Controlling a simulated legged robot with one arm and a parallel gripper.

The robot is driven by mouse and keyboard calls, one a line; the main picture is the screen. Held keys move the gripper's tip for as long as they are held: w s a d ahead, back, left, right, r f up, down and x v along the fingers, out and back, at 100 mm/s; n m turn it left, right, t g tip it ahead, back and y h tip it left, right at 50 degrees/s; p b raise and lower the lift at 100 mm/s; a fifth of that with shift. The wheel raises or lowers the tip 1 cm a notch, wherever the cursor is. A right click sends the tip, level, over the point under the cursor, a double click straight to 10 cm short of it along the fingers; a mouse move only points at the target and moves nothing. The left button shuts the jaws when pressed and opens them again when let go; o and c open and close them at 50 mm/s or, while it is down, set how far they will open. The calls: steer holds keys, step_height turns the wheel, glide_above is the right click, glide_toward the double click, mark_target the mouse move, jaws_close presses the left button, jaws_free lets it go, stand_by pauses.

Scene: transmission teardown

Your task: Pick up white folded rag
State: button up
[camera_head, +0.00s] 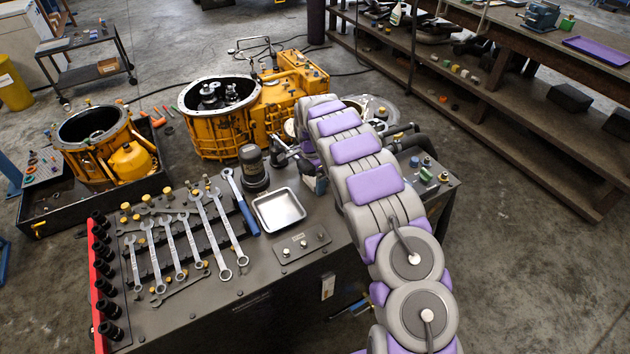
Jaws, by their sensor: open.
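I cannot make out a white folded rag in the head view. My grey and purple arm reaches from the lower right up across the workbench (255,283), toward the yellow transmission housing (212,132). The arm covers part of the bench's right side and the parts behind it. My gripper does not show clearly; the far end of the arm hides it. A small pale and dark item (315,182) sits against the arm's left side, too small to identify.
On the bench lie several wrenches (178,245), black sockets (103,270), an empty metal tray (279,210) and a dark cylinder (253,168). A second yellow housing (105,145) sits at left. A wooden shelf bench (490,90) stands at right. Open floor (540,260) lies lower right.

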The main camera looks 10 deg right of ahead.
mark_target(311, 179)
steer(key=c, duration=1.1)
steer(key=shift+o, duration=0.2)
step_height(311, 179, up, 18)
steer(key=p, duration=0.4)
steer(key=o, duration=0.4)
steer(key=c, duration=0.3)
